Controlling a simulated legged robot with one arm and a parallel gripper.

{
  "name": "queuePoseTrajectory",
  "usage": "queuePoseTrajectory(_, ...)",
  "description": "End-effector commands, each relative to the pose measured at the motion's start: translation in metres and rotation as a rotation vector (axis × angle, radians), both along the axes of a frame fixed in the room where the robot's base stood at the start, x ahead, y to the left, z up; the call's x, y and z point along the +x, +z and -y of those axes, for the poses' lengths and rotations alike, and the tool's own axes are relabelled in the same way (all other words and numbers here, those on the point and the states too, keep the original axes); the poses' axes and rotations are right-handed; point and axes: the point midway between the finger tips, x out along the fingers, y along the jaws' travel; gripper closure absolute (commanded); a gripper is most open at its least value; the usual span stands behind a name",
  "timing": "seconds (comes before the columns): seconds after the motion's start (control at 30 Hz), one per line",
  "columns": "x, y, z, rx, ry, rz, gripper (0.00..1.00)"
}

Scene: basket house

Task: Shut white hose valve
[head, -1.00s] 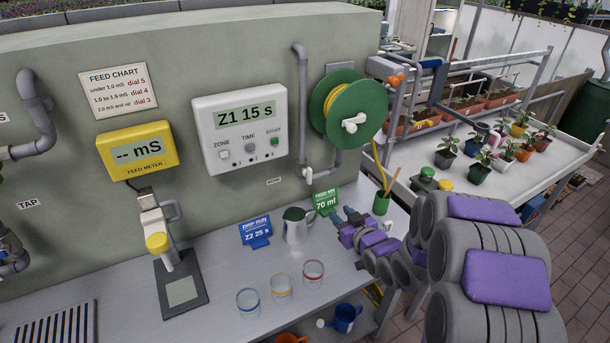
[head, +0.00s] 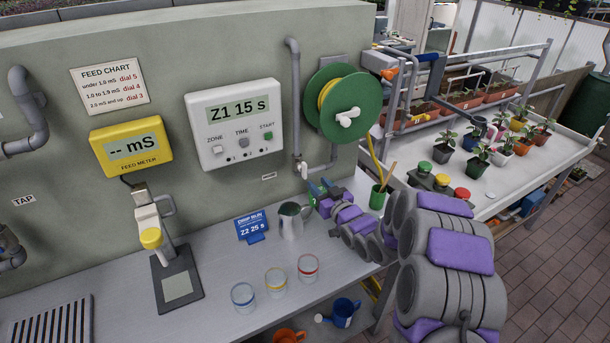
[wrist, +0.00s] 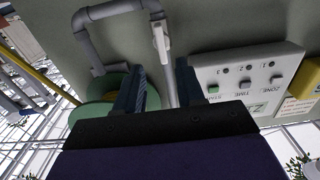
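The white hose valve (head: 300,168) sits low on the grey wall pipe, under the hose reel, in the head view. In the wrist view, its white lever (wrist: 160,40) lies along the pipe, beyond the fingertips. My gripper (head: 320,187) is in front of the wall, just below and to the right of the valve in the head view. In the wrist view, my gripper (wrist: 158,75) is open, with its two dark blue fingers apart and nothing between them. The lever appears between the finger directions, and I see no contact.
The green hose reel (head: 345,100) with yellow hose is above my gripper. A metal jug (head: 291,222) and a blue sign (head: 251,228) stand close on the left. A green pot (head: 378,196) of sticks is on the right. Several glasses (head: 275,283) stand at the counter front.

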Motion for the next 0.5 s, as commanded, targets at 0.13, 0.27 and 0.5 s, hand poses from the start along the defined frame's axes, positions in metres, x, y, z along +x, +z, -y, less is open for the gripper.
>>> queuePoseTrajectory(0.13, 0.020, -0.001, -0.020, -0.006, 0.001, 0.003, 0.62)
queuePoseTrajectory(0.27, 0.036, -0.002, -0.037, -0.010, 0.002, 0.005, 0.62)
queuePoseTrajectory(0.5, 0.056, -0.002, -0.050, -0.012, 0.002, 0.004, 0.62)
